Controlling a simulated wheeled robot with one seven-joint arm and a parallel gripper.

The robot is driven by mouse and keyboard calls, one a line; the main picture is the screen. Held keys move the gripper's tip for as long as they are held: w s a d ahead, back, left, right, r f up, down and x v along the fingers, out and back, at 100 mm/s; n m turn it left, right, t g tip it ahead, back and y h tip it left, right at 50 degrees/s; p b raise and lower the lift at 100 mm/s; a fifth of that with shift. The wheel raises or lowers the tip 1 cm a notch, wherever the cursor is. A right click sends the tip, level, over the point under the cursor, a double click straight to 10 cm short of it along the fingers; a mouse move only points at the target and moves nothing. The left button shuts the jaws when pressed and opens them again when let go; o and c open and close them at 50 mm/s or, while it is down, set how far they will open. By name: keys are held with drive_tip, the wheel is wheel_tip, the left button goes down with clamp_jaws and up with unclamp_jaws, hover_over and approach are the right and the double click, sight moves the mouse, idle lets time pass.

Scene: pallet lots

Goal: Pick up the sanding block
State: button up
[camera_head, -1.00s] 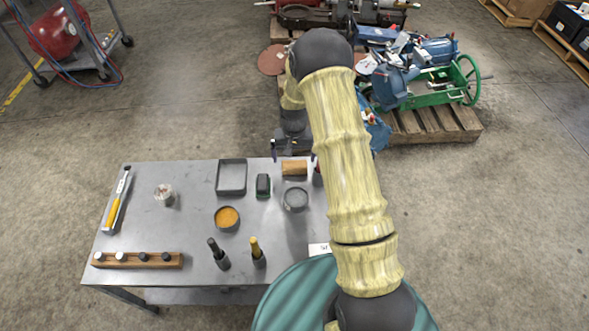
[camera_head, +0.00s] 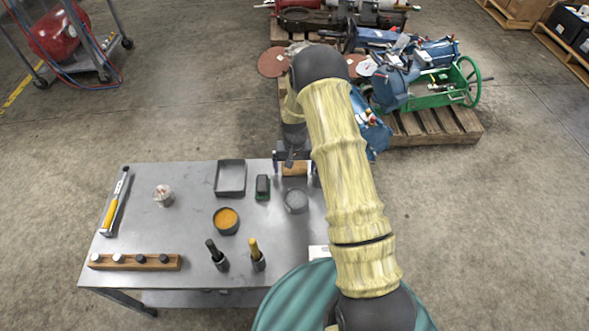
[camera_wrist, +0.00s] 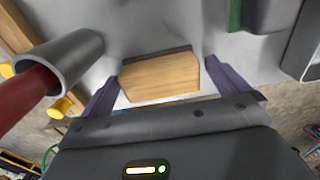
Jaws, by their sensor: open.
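The sanding block (camera_head: 295,169) is a light wooden block with a dark strip along one edge. It lies near the far right edge of the grey table, and my arm partly covers that corner. My gripper (camera_head: 294,159) is open just above the block. In the wrist view the block (camera_wrist: 160,78) sits between the two spread fingers of my gripper (camera_wrist: 161,72), with a small gap at each side. Whether the fingertips are level with the block is hard to tell.
A grey round dish (camera_head: 296,200) and a green-and-black item (camera_head: 262,187) are close by. A grey tray (camera_head: 231,178) stands to their left. In the wrist view a grey tube (camera_wrist: 66,60) with a red handle is near the left finger.

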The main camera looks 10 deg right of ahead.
drive_tip(key=shift+c, duration=0.2)
drive_tip(key=c, duration=1)
wheel_tip(320, 180, up, 10)
drive_tip(key=shift+p, duration=1.1)
